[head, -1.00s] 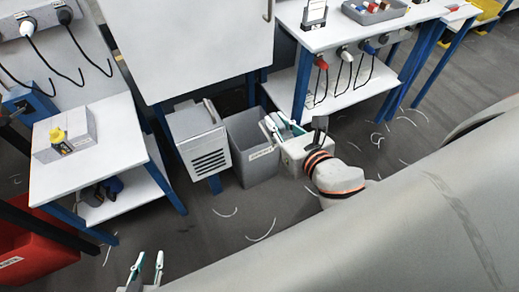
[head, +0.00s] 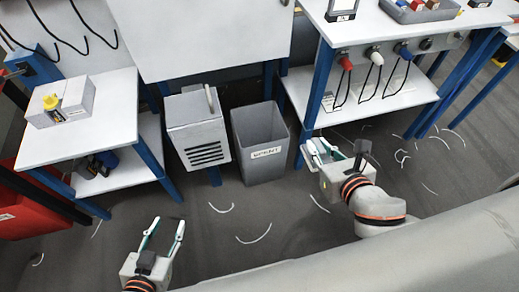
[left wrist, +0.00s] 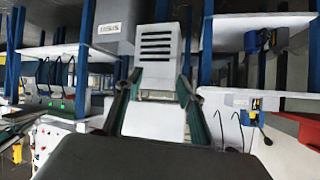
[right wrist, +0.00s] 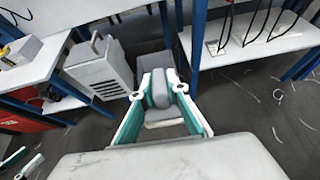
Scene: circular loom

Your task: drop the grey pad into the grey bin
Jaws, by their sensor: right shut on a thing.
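The grey bin (head: 261,166) stands on the floor in the head view, open at the top, with a white label on its front. It also shows in the left wrist view (left wrist: 118,18) and partly behind the right gripper in the right wrist view (right wrist: 149,63). My right gripper (head: 318,150) is right of the bin, apart from it in the head view. In the right wrist view it is shut on the grey pad (right wrist: 160,88), held between the fingertips. The pad is hard to make out in the head view. My left gripper (head: 165,232) is open and empty, low at the left.
A white vented box (head: 197,130) stands just left of the bin. A white bench with blue legs (head: 385,100) is on the right and a white shelf table (head: 85,125) on the left. A red container (head: 30,213) is at far left.

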